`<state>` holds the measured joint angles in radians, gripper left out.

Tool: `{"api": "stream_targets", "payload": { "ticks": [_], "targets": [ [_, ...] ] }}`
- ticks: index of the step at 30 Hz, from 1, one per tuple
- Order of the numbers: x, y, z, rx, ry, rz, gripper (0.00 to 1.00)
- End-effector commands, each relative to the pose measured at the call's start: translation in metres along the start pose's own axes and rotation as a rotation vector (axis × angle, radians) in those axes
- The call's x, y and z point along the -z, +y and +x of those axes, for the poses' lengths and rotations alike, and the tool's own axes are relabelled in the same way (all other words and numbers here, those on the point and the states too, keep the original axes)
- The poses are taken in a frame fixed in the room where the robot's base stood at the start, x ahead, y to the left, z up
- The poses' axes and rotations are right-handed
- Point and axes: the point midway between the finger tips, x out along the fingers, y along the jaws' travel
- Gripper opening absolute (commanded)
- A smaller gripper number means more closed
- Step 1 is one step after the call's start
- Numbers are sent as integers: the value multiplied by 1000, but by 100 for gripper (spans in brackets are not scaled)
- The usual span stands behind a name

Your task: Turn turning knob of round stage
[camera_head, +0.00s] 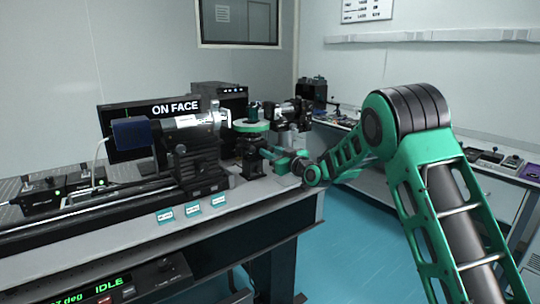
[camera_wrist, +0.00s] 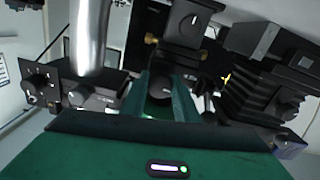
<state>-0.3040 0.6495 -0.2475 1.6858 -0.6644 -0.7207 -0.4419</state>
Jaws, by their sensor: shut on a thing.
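The round stage (camera_head: 251,126) has a green rim and stands on a dark mount near the right end of the optical table. My gripper (camera_head: 266,153) reaches in from the right, low beside this mount. In the wrist view its two green fingers (camera_wrist: 161,105) are closed around a small dark part, the turning knob (camera_wrist: 160,97). The fingers hide the sides of the knob, and its turn angle cannot be told. In the head view the knob is hidden by my gripper.
A blue-ended cylindrical instrument (camera_head: 175,128) on a dark mount stands left of the stage. A monitor reading ON FACE (camera_head: 125,118) is behind it. Several small labels line the table's front edge (camera_head: 250,211). A second bench (camera_head: 490,165) is at right; blue floor lies between.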

Motion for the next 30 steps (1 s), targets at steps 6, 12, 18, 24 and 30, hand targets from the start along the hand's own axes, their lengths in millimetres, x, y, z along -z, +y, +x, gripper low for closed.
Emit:
{"api": "stream_targets", "payload": {
  "ticks": [6,12,18,24,30],
  "targets": [
    [0,1,0,-2,0,-67,5],
    [0,1,0,-2,0,-67,5],
    [0,1,0,-1,0,-66,46],
    [0,0,0,-1,0,-65,46],
    [0,1,-14,-2,-1,-64,46]
  ]
}}
